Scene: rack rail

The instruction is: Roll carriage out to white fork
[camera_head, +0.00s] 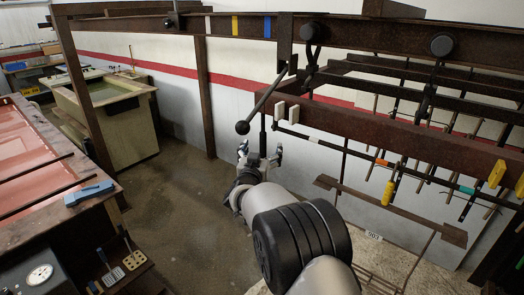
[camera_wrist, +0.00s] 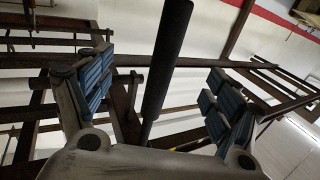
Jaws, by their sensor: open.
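My gripper (camera_head: 260,158) is open below the overhead rail. In the wrist view its blue-padded fingers (camera_wrist: 160,95) stand wide apart, with a dark round bar (camera_wrist: 168,55) between them; I see no contact on either side. In the head view a dark upright rod (camera_head: 263,135) ends just above the gripper. Dark round wheels, one left (camera_head: 310,33) and one right (camera_head: 441,45), sit at the rail with hangers below; which belongs to the carriage I cannot tell. Two white prongs (camera_head: 286,112), apparently the white fork, stand on the lower beam, above and right of my gripper.
A slanted lever with a ball end (camera_head: 242,127) hangs left of the rod. White, yellow and blue bands mark the rail (camera_head: 150,27). Yellow prongs (camera_head: 496,173) stand farther right on the lower beam (camera_head: 400,137). Benches stand left; the middle floor (camera_head: 180,190) is clear.

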